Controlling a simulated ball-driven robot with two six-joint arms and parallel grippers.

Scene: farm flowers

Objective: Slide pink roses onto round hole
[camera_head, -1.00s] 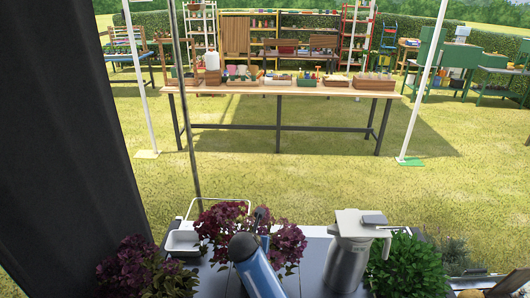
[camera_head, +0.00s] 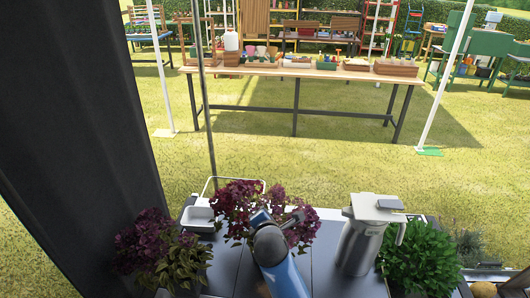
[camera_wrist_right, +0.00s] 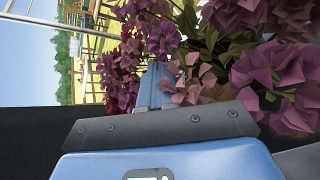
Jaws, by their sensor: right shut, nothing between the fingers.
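Dark pink-purple flowers (camera_head: 236,205) stand in a bunch on the dark near table. More purple flowers (camera_head: 140,240) are at its left end. I cannot tell which of these are the pink roses, and no round hole is clearly visible. One blue arm comes up from the bottom middle; its gripper (camera_head: 276,219) is at the right side of the middle bunch. In the right wrist view, the blue right gripper (camera_wrist_right: 152,88) points in among purple-pink blooms (camera_wrist_right: 268,82) and leaves. It is shut with nothing held; its tips are partly hidden. My left gripper is not in view.
A grey-and-white jug (camera_head: 362,235) and a leafy green plant (camera_head: 420,258) stand right of the flowers. A white tray (camera_head: 199,218) is behind left. A dark curtain (camera_head: 75,150) fills the left. A long wooden table (camera_head: 300,72) stands across open grass.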

